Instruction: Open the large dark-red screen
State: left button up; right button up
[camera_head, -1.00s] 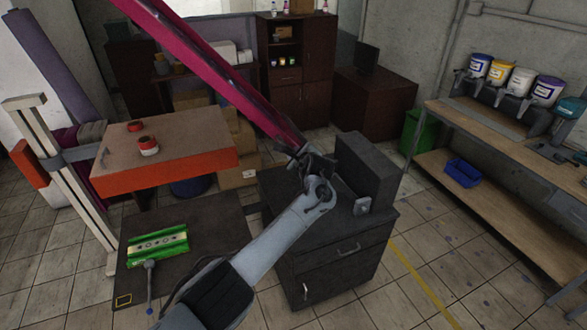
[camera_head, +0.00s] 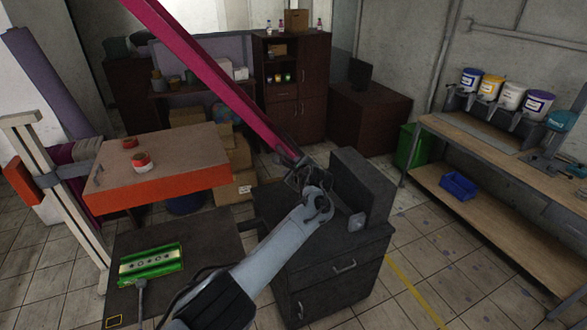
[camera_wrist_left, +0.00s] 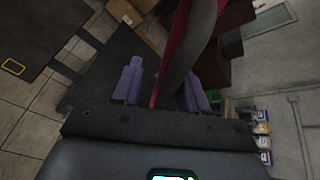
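The large dark-red screen (camera_head: 215,80) is a long bar seen nearly edge-on, slanting from the upper left down to the middle in the head view. My left gripper (camera_head: 308,178) is at its lower right end. In the left wrist view the screen (camera_wrist_left: 186,50) passes between the two purple fingers of my left gripper (camera_wrist_left: 165,88). The fingers are spread apart, with a gap beside the left one. Contact at the right finger is hidden by the screen. My right gripper is not in view.
A brown-topped table with a red-orange edge (camera_head: 180,183) stands at left, below the screen. A bright green plate (camera_head: 151,263) lies on a dark surface. A dark drawer cabinet (camera_head: 345,268) stands beside my gripper. A workbench (camera_head: 500,155) with paint tubs is at right.

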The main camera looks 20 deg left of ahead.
pick_arm(q)
jog(key=shift+d+r, duration=0.15)
jog(key=shift+r, duration=0.05)
jog(key=v, duration=1)
jog(key=shift+s+d, duration=0.2)
jog(key=shift+s, duration=0.05)
dwell(0.3)
